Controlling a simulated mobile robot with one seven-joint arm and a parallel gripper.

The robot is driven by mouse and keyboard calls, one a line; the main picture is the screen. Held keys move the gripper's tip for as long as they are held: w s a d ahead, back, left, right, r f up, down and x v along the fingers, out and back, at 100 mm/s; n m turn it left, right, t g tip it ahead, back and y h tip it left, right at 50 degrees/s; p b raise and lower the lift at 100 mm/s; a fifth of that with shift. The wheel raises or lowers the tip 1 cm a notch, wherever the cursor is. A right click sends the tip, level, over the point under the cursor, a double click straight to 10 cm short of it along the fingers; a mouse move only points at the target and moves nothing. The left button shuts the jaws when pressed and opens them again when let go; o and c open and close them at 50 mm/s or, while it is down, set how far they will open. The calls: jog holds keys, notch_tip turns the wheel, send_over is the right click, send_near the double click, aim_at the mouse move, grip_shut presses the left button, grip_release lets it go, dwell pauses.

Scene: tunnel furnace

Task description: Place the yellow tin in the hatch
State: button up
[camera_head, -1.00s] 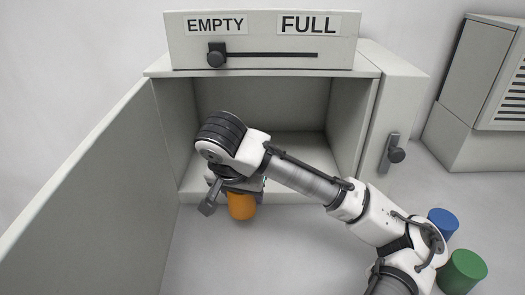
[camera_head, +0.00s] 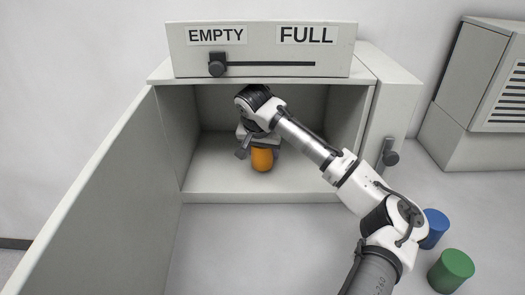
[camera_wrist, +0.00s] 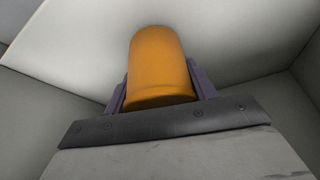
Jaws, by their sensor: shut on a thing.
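The yellow tin (camera_head: 262,159), orange-yellow in colour, is inside the open hatch (camera_head: 215,187), over its floor and near the middle of its width. My gripper (camera_head: 261,147) is shut on the tin from above. In the wrist view the tin (camera_wrist: 161,65) sits between the two fingers (camera_wrist: 160,88). I cannot tell whether the tin's bottom touches the hatch floor. The hatch door (camera_head: 100,190) stands wide open on the left. The tin's upper part is hidden by my gripper in the head view.
A slider knob (camera_head: 217,68) sits at the EMPTY end of the panel above the hatch. A blue tin (camera_head: 434,226) and a green tin (camera_head: 451,270) stand at the right, near my arm. A handle (camera_head: 389,153) is on the hatch's right side. The hatch roof is close above my wrist.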

jog(key=shift+s+f, duration=0.15)
jog(key=shift+f, duration=0.45)
jog(key=shift+f, duration=0.1)
jog(key=o, duration=1.2)
jog(key=shift+f, duration=0.1)
jog(key=shift+c, duration=0.2)
jog(key=shift+s+a+r, duration=0.1)
jog(key=shift+r, duration=0.15)
jog(key=s+a+r+b, duration=0.1)
jog(key=s+a+b, duration=0.2)
jog(key=s, duration=0.9)
